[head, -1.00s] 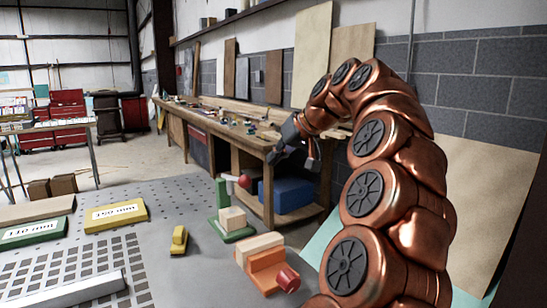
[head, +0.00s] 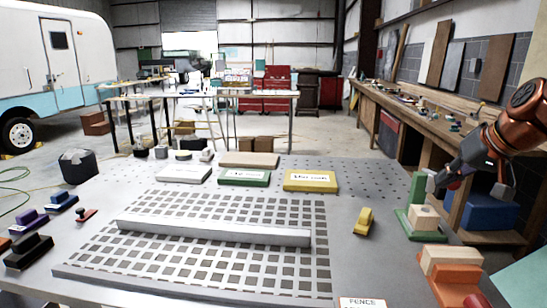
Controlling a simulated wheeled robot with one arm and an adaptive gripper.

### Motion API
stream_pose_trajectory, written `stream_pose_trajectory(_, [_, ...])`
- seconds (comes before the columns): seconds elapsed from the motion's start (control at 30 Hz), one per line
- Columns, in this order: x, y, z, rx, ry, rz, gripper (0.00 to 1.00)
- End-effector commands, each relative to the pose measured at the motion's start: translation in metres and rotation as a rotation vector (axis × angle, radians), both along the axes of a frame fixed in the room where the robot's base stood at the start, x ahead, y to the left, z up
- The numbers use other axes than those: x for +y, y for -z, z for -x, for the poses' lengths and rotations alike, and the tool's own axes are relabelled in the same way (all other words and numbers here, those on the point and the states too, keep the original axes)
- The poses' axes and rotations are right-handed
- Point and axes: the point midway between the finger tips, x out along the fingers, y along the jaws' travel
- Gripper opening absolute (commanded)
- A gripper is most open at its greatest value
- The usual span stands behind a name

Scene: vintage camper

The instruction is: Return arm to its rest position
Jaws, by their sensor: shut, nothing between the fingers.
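My gripper (head: 472,176) is at the right side of the head view, at the end of my copper-coloured arm (head: 533,112), which comes in from the right edge. The gripper is shut and empty, pointing downward. It appears in front of the workbench and close to the green stand with a wooden block (head: 424,217); whether it touches the stand cannot be told. Most of my arm is out of view.
A grey table with a slotted grid plate (head: 215,272) fills the foreground. A pale bar (head: 213,232) lies across it. A wooden workbench (head: 402,104) runs along the right wall.

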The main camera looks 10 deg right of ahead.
Motion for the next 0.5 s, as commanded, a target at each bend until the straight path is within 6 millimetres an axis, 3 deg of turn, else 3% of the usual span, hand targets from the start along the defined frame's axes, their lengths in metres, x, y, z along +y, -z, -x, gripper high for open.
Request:
stream_pose_trajectory(0.23, [0.112, 0.052, -0.002, 0.162, -0.156, -0.002, 0.0])
stream_pose_trajectory(0.37, [0.165, 0.086, 0.014, 0.265, -0.223, 0.007, 0.0])
stream_pose_trajectory(0.5, [0.212, 0.122, 0.042, 0.372, -0.281, 0.028, 0.0])
